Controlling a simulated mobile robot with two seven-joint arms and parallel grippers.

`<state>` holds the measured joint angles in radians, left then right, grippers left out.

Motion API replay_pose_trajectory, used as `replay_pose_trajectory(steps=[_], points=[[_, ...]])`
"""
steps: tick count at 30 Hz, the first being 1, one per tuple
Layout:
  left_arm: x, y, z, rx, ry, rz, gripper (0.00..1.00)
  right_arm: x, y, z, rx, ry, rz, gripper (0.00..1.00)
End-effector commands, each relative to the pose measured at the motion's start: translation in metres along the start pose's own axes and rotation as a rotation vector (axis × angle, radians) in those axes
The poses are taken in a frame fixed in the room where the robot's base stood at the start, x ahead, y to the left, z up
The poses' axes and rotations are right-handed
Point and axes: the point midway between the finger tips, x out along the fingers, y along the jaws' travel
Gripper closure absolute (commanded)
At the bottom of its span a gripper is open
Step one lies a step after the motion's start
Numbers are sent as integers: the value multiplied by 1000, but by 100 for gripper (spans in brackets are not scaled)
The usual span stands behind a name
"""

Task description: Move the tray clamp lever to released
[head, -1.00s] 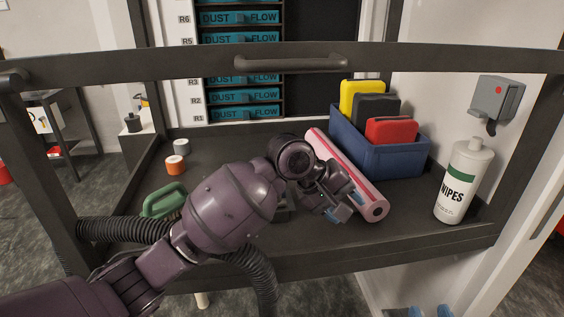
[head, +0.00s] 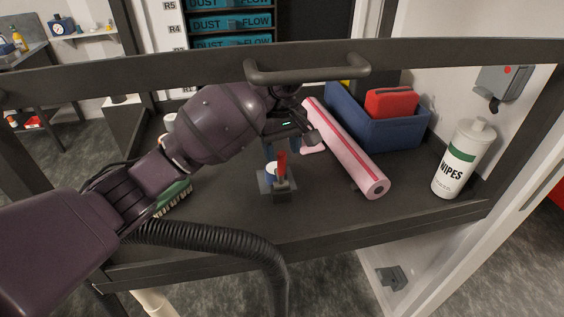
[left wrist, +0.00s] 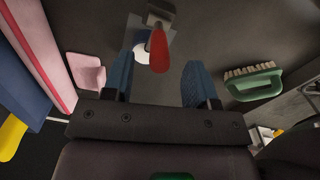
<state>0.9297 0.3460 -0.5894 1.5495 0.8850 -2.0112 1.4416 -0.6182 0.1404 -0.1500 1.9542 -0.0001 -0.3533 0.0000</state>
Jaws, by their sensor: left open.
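The tray clamp is a small grey block (head: 277,189) with an upright red lever (head: 281,165) and a round white and blue part beside the lever. It stands on the dark tray (head: 324,222). In the left wrist view the red lever (left wrist: 158,50) shows beyond and between the two blue fingers. My left gripper (head: 283,146) is just behind the lever in the head view, fingers pointing down, partly hidden by its own wrist. In the left wrist view the left gripper (left wrist: 158,85) is open with nothing between its fingers. My right gripper is in neither view.
A pink roll (head: 345,150) lies right of the clamp. Behind it is a blue bin (head: 395,135) with a red item (head: 391,102). A wipes bottle (head: 463,160) stands at right. A green brush (left wrist: 254,82) lies left of the clamp. A dark rail with a handle (head: 307,69) crosses above.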

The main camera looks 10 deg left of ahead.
Motion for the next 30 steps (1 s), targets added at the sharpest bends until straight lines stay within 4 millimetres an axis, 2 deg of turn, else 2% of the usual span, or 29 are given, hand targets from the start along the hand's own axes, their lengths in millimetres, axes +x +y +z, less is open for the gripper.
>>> replay_pose_trajectory(steps=[3,9,22,30], points=[[21,0,1,0,-4,2,47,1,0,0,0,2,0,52],[42,0,0,0,-2,1,47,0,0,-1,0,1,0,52],[50,0,0,1,1,2,47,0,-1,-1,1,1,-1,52],[50,0,0,1,1,2,87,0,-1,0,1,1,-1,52]])
